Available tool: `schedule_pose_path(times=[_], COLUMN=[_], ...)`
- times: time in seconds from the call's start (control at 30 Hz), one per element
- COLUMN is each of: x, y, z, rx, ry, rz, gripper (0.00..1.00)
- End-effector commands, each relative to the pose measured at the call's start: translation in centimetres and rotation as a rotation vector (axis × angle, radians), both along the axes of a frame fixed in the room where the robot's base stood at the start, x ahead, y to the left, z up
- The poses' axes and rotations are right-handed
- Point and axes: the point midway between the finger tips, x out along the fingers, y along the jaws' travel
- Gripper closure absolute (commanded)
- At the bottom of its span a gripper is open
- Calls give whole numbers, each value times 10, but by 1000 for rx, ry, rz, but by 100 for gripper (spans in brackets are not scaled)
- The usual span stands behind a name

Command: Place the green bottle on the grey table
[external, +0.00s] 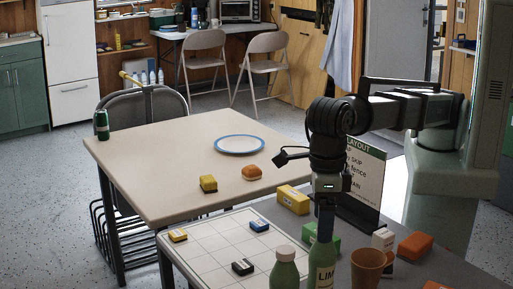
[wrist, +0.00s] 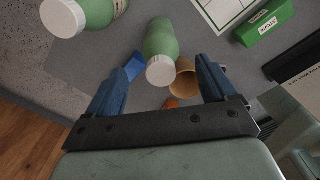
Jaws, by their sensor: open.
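A green bottle (external: 322,264) marked "LIM…" stands upright on a grey surface (external: 445,270) in the front of the external view. In the wrist view the green bottle (wrist: 161,42) shows its white cap between my blue fingers. My gripper (wrist: 170,76) is open and points down, with the fingers around or just above the bottle's top; contact cannot be told. A second green bottle (external: 285,270) with a pale cap stands to its left and also shows at the wrist view's upper left (wrist: 78,14).
An orange-brown cup (external: 368,268) stands close right of the marked bottle. Coloured boxes, including a green box (wrist: 265,22), lie nearby. A white gridded board (external: 215,262) is at left. The pale table (external: 150,150) behind holds a plate, bun, yellow block and green can-like object.

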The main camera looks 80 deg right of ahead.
Motion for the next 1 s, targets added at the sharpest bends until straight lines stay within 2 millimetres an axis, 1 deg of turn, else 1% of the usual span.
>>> schedule_pose_path(times=[0.03,0.2,0.4,0.57,1.0], x=[1,1,0,0,0], y=[1,1,1,0,0], z=[11,39,58,64,64], rx=[2,1,1,0,0], ry=[-1,-1,0,0,0], rz=[0,0,0,0,0], gripper=[15,15,15,15,15])
